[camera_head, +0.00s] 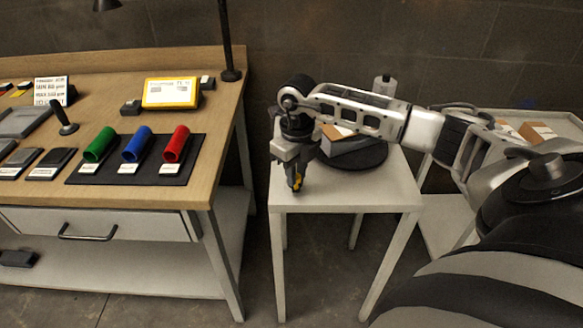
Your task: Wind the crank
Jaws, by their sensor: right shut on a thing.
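My right arm reaches in from the right over a small white table (388,192). My right gripper (296,184) points down at the table's front left part. It is shut on what appears to be the crank's handle, mostly hidden by the fingers. A little yellow shows at the fingertips. A black round turntable (372,160) lies behind and right of the gripper, partly under my arm. A grey box-like thing with a brown and white top (345,143) stands on it. My left gripper is not in view.
A wooden workbench (222,105) stands on the left, with red (175,143), blue (137,144) and green (99,144) cylinders on a dark mat. A yellow-framed display (171,92) stands behind them. A gap separates bench and white table. Another light table (440,205) is at right.

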